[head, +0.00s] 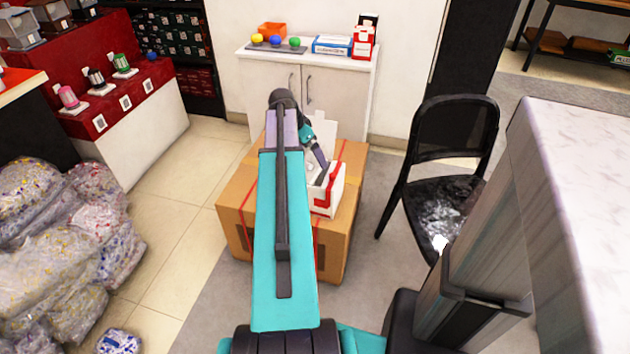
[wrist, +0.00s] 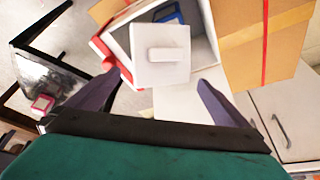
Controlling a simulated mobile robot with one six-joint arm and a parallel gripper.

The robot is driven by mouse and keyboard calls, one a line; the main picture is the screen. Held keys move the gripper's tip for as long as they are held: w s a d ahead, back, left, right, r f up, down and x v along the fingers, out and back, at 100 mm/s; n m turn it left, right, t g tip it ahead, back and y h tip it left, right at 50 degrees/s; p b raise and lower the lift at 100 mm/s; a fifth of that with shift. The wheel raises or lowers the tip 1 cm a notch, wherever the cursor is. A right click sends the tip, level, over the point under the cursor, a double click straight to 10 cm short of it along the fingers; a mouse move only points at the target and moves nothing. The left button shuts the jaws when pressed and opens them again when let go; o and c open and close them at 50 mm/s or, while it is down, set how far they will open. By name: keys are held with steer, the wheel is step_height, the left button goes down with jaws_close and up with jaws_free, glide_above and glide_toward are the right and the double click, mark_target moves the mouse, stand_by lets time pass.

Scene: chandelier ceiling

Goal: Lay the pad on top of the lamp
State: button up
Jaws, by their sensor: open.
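My gripper (wrist: 158,92) is open, its two dark fingers apart with nothing clasped between them. In the head view my gripper (head: 322,165) is tilted down at an open white-and-red box. A white square piece with a raised bar (wrist: 160,72) lies just ahead of the fingers, at the box opening; I cannot tell whether it is the pad. A blue thing (wrist: 170,16) shows inside the box behind it. I cannot pick out the lamp with certainty in either view.
The white-and-red box (head: 326,203) stands on a cardboard carton (head: 236,216) with red straps. A black chair (head: 452,122) stands right, a small whitish thing (head: 440,243) on its seat. A white cabinet (head: 345,98) is behind. Bagged goods (head: 50,230) fill the left.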

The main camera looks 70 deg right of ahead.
steer(key=p+v, duration=0.1)
steer(key=v, duration=1.2)
steer(key=shift+r, duration=0.35)
steer(key=shift+w+a, duration=0.1)
steer(key=shift+w, duration=0.05)
